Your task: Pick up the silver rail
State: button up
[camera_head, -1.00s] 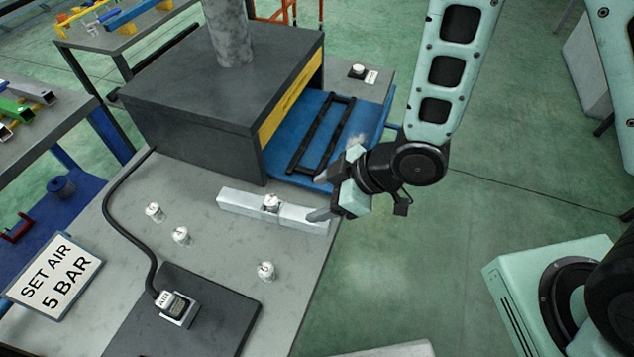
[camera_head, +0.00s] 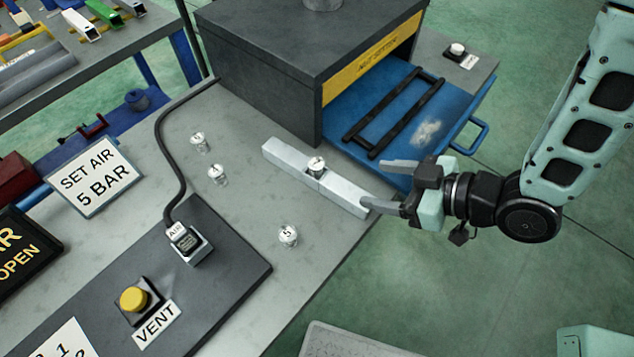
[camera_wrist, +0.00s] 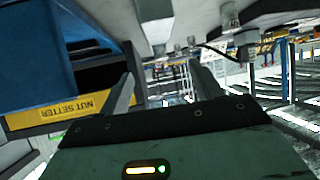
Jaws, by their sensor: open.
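The silver rail (camera_head: 340,190) lies on the grey bench top in front of the dark press box. A small white-topped peg (camera_head: 317,166) stands at the rail's middle. My gripper (camera_head: 383,184) is open and empty at the rail's right end. In the head view one finger overlaps the rail's end, and I cannot tell whether they touch. In the wrist view the two fingers (camera_wrist: 162,88) are spread apart, and a pale bar that looks like the rail (camera_wrist: 152,22) is beyond them, near the top.
The dark nut setter box (camera_head: 300,60) has a blue tray (camera_head: 440,125) with black bars, beside my gripper. Several numbered pegs (camera_head: 288,236) stand on the bench. A black panel (camera_head: 235,285) carries an air fitting (camera_head: 188,244) with a hose and a yellow vent button (camera_head: 133,299).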

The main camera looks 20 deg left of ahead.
aim_at(322, 172)
jog(key=shift+b+x, duration=1.5)
jog(key=shift+b, duration=0.4)
jog(key=p+x, duration=0.1)
jog(key=x, duration=0.2)
jog(key=shift+a, duration=0.2)
jog(key=shift+w+r+p+x, duration=0.1)
jog(key=shift+p+x, duration=0.6)
jog(key=shift+x, duration=0.95)
jog(key=shift+w+r+p+x, duration=0.15)
jog(key=shift+p+x, duration=0.55)
jog(key=shift+x, duration=0.9)
jog(key=shift+a, duration=0.1)
grip_shut()
